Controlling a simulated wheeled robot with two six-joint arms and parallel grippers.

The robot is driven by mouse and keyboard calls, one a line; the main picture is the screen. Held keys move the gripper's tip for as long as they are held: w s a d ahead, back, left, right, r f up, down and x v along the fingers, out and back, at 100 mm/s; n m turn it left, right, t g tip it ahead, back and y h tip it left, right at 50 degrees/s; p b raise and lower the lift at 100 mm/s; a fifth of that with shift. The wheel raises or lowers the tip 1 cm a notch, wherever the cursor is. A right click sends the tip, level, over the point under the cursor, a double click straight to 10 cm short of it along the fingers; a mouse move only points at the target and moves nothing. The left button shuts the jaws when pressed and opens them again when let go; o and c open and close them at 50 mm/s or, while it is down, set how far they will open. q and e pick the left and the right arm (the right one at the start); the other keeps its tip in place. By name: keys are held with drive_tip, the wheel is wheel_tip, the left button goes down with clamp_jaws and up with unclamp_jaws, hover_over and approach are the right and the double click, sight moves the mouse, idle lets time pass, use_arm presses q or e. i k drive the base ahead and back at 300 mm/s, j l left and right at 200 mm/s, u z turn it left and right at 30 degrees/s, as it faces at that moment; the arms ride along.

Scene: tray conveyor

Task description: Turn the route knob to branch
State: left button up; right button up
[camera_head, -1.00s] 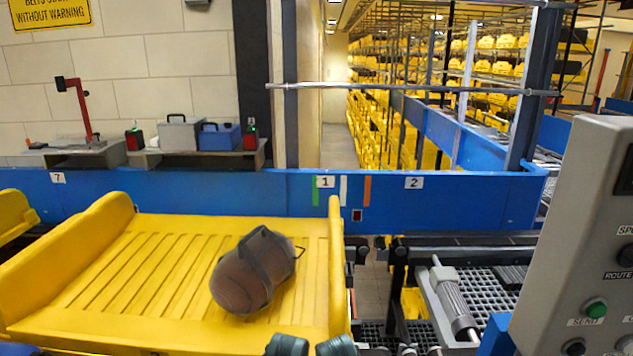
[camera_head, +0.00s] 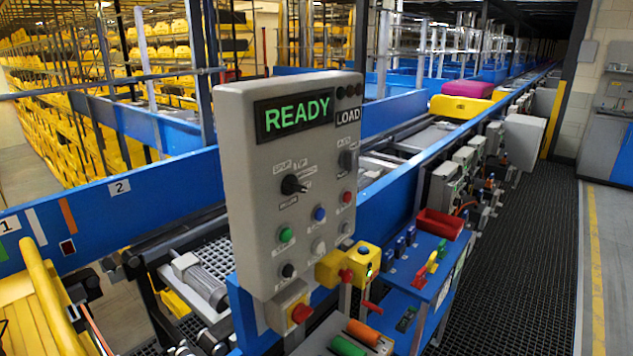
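The control panel (camera_head: 318,225) is a grey upright box left of centre, with a lit green display (camera_head: 293,115) reading READY and a smaller LOAD sign beside it. The route knob (camera_head: 293,185) is the black knob on the panel's left side, ringed by small labels. Its pointer seems to aim to the right, but the labels are too small to read surely, so I cannot tell its setting. A second black knob (camera_head: 347,160) sits higher on the right. Neither of my grippers shows in this view.
Below the knobs are a green button (camera_head: 285,235) and a blue button (camera_head: 319,213). A red mushroom button (camera_head: 300,312) and a yellow control box (camera_head: 367,258) stick out lower down. A yellow tray (camera_head: 30,305) is at lower left. The grated walkway (camera_head: 520,260) at right is clear.

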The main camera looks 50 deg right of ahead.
sight(290, 185)
drive_tip(key=z, duration=1.55)
drive_tip(key=k+l, duration=0.1)
drive_tip(key=l, duration=0.2)
